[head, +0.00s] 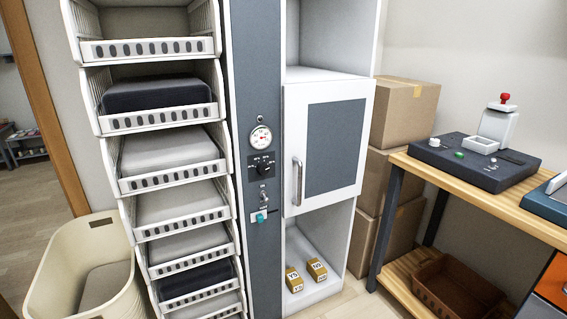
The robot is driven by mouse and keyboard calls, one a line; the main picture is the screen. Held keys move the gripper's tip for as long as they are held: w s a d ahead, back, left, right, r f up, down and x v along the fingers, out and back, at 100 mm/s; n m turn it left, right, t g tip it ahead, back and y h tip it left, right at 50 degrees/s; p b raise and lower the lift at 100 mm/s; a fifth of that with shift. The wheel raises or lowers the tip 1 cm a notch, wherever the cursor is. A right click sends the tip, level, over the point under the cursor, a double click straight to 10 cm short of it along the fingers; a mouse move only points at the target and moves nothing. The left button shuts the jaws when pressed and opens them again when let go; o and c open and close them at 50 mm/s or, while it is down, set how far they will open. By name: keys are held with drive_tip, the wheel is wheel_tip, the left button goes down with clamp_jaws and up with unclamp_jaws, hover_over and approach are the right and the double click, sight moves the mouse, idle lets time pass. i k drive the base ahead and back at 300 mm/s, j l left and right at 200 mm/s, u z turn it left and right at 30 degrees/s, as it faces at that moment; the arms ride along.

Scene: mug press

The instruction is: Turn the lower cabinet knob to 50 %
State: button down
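A tall dark grey panel (262,60) stands between the shelves and the white cabinet. On it, from top to bottom, are a round white gauge (261,137) with red on its face, a black rotary knob (263,169) with small white marks around it, a small toggle switch (264,197) and a teal knob (261,217) on a white plate. The teal knob is the lowest control. The marks and the pointers are too small to read a setting. My gripper is not in view.
A white cabinet door (333,145) with a vertical handle (297,181) is right of the panel. Two labelled tan blocks (294,280) (317,269) stand below it. White baskets (170,160) stack on the left beside a cream bin (85,265). Cardboard boxes (400,112) and a wooden workbench (480,200) stand right.

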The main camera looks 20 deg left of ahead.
sight(263, 168)
drive_tip(key=k+j+u, duration=0.1)
drive_tip(key=u, duration=1)
